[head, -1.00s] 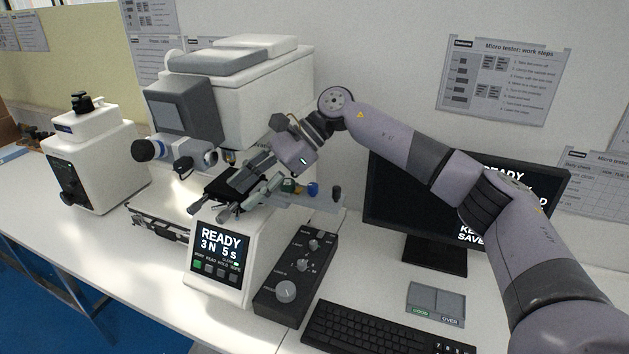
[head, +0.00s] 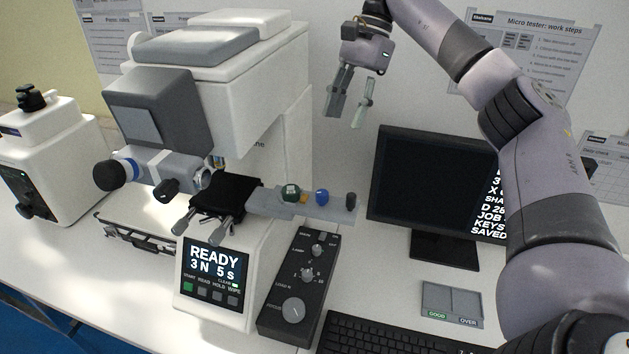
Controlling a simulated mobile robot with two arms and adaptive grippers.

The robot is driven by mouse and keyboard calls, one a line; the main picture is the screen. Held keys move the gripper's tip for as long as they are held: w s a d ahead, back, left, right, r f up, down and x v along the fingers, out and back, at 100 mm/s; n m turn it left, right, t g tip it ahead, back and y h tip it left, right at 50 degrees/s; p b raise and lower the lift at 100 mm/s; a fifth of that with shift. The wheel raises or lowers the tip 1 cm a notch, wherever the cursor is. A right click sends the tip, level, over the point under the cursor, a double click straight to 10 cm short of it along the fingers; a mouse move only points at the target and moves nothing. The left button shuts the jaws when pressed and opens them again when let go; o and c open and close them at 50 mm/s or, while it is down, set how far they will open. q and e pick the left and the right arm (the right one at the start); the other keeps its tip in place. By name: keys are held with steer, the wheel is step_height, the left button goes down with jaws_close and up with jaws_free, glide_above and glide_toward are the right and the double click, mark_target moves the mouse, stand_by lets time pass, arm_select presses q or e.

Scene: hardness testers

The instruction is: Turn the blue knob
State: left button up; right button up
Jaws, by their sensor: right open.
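The blue knob (head: 321,197) sits on a grey bar that sticks out to the right from the stage of the white hardness tester (head: 232,85). A green knob (head: 290,194) is to its left and a dark knob (head: 351,201) to its right on the same bar. My right gripper (head: 347,112) is open and empty, its fingers pointing down, above and a little to the right of the blue knob and apart from it. Nothing hides the blue knob. My left gripper is not in view.
A monitor (head: 419,185) stands to the right, with a keyboard (head: 395,340) in front. A dark control box (head: 298,285) with grey knobs stands beside the tester's READY display (head: 209,268). A smaller white device (head: 45,165) is at the left.

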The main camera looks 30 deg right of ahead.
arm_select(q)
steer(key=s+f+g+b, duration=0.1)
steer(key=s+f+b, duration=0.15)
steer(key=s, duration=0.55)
arm_select(e)
glide_toward(322, 191)
step_height(322, 191, up, 2)
steer(key=s+d, duration=0.1)
steer(key=p+x, duration=0.1)
steer(key=x, duration=0.4)
steer(key=p+x, duration=0.1)
steer(key=x, duration=0.2)
steer(key=shift+w+r+p, duration=0.1)
steer(key=shift+w+p, duration=0.25)
steer(key=shift+p+x, duration=0.35)
steer(key=shift+x, duration=1.35)
steer(key=shift+w, duration=0.1)
steer(key=c, duration=0.5)
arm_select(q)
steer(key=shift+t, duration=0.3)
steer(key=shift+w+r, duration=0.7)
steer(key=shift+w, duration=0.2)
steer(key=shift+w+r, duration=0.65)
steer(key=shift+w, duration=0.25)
arm_select(e)
jaws_close()
